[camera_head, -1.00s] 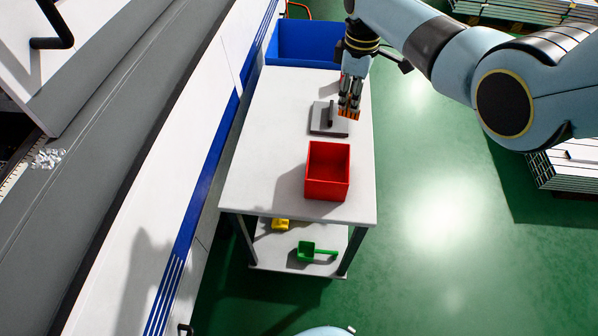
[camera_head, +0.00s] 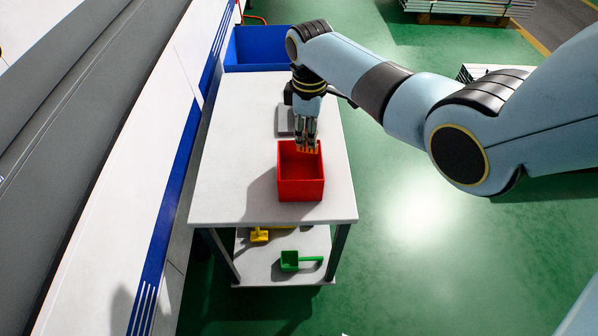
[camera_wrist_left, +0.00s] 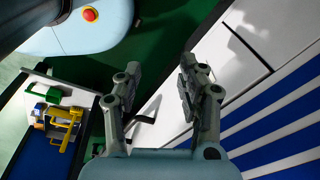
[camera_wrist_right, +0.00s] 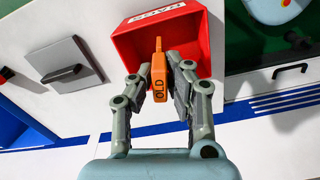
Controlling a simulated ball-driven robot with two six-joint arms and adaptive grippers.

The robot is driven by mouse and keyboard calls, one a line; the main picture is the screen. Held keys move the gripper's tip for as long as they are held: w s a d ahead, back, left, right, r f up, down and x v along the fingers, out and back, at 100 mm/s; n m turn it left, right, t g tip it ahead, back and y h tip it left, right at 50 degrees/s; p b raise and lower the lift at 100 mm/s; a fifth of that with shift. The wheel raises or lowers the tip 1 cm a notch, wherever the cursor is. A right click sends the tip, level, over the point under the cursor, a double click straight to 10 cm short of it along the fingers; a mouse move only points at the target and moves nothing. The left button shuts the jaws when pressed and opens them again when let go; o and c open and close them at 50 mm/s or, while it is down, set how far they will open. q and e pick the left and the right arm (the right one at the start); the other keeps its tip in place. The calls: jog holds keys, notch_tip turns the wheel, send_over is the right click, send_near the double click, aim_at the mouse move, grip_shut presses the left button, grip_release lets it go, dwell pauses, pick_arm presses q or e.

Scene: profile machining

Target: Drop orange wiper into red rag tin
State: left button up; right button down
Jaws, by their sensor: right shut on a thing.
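The orange wiper (camera_wrist_right: 159,84), marked "OLD", is held between the fingers of my right gripper (camera_wrist_right: 159,75) in the right wrist view. In the head view my right gripper (camera_head: 306,146) points down at the far part of the open red rag tin (camera_head: 301,188), with a bit of orange at its fingertips. The red tin fills the upper middle of the right wrist view (camera_wrist_right: 195,30), behind the wiper. How deep the wiper sits relative to the rim is hard to tell. My left gripper (camera_wrist_left: 159,85) is open and empty in the left wrist view.
The tin stands on a white cart top (camera_head: 235,170). A grey plate with a handle (camera_head: 286,121) lies behind it, and a blue bin (camera_head: 258,50) stands beyond. A green scoop (camera_head: 291,260) and a yellow item (camera_head: 259,235) are on the lower shelf. A white machine wall borders the left.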

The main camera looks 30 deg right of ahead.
jog(key=c, duration=1.2)
grip_release()
jog(key=shift+c, duration=0.2)
notch_tip(320, 180, up, 12)
